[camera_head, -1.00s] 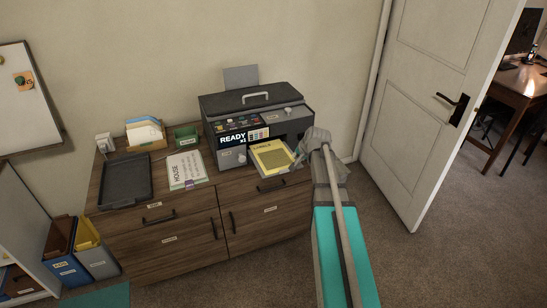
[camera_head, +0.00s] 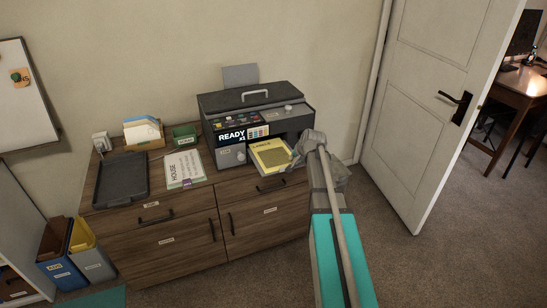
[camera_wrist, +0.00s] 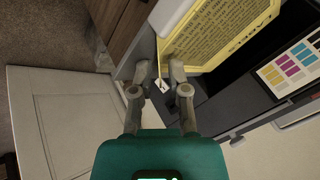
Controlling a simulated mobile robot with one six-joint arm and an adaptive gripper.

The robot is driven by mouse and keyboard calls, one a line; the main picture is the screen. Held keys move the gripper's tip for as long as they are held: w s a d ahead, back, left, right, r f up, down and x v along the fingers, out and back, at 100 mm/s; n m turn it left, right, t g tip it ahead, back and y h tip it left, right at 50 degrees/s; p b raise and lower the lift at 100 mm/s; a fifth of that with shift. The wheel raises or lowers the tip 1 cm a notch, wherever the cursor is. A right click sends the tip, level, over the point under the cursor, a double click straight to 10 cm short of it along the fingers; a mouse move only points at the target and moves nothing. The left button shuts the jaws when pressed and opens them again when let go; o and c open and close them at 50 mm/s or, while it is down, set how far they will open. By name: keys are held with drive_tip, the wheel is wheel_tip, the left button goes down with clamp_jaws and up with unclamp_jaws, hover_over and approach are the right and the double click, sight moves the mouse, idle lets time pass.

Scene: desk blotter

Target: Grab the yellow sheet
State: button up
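The yellow sheet (camera_head: 271,154) with printed lines lies on the printer's output tray, at the front right of the printer. In the wrist view the yellow sheet (camera_wrist: 222,32) fills the upper right, text upside down. My gripper (camera_head: 298,155) is at the sheet's right side in the head view, and the arm partly hides that area. In the wrist view my gripper (camera_wrist: 160,72) is open, with a gap between its fingertips. The right fingertip overlaps the sheet's near corner in the picture; I cannot tell whether they touch.
The black and grey printer (camera_head: 222,107) stands on a wooden cabinet (camera_head: 165,240). A black tray (camera_head: 121,180), a white HOUSE sheet (camera_head: 184,170) and a green box (camera_head: 186,135) sit to its left. An open white door (camera_head: 425,120) is at the right.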

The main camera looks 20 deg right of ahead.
idle(0.5)
clamp_jaws()
drive_tip(key=shift+r, duration=0.15)
